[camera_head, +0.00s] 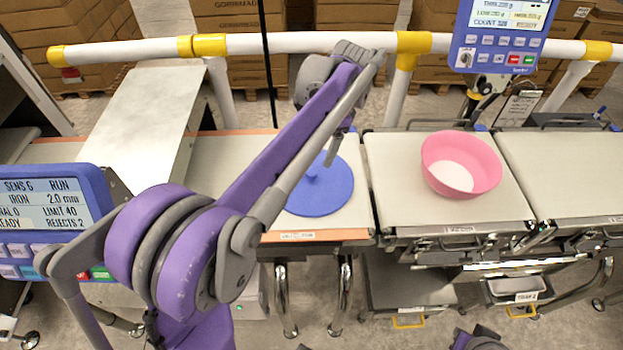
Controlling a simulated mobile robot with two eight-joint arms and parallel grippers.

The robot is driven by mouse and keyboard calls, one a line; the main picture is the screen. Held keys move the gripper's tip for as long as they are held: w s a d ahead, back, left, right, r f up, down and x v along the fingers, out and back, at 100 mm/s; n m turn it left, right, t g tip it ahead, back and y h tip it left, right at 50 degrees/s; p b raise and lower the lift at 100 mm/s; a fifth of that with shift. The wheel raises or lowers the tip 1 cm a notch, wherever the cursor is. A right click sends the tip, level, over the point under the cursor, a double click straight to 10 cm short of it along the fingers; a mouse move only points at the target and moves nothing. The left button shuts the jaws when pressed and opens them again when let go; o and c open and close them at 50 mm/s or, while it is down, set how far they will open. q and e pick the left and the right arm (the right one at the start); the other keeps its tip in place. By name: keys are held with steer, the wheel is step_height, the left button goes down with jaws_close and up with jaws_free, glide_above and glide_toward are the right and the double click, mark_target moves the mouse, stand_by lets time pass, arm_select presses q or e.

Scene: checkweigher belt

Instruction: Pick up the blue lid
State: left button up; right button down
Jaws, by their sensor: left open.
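The blue lid (325,193) is a flat round disc lying on the left belt section, with a small knob near its middle. My purple and grey left arm crosses in front and hides part of the lid's left side. My left gripper (331,158) is open and points down over the far part of the lid, close to the knob. I cannot tell whether its fingers touch the lid. My right gripper does not show clearly; only a bit of purple and grey arm is at the bottom edge.
A pink bowl (461,165) stands on the middle belt section (395,180). A white and yellow rail (290,43) runs behind the belts. A blue control panel (503,37) hangs at upper right, another (52,215) stands at left. A metal cover (140,125) rises left of the lid.

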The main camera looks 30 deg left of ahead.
arm_select(q)
steer(key=w+a+m+g, duration=0.1)
steer(key=w+a, duration=0.1)
steer(key=w, duration=0.1)
glide_above(312, 172)
steer(key=w, duration=0.1)
steer(key=f, duration=0.5)
steer(key=shift+w+d+f+b, duration=0.2)
steer(key=shift+d+f+b, duration=0.1)
steer(key=shift+d, duration=0.1)
steer(key=shift+x, duration=2.7)
steer(key=shift+s+d, duration=0.1)
steer(key=shift+d, duration=0.05)
steer(key=shift+c, duration=0.3)
jaws_close()
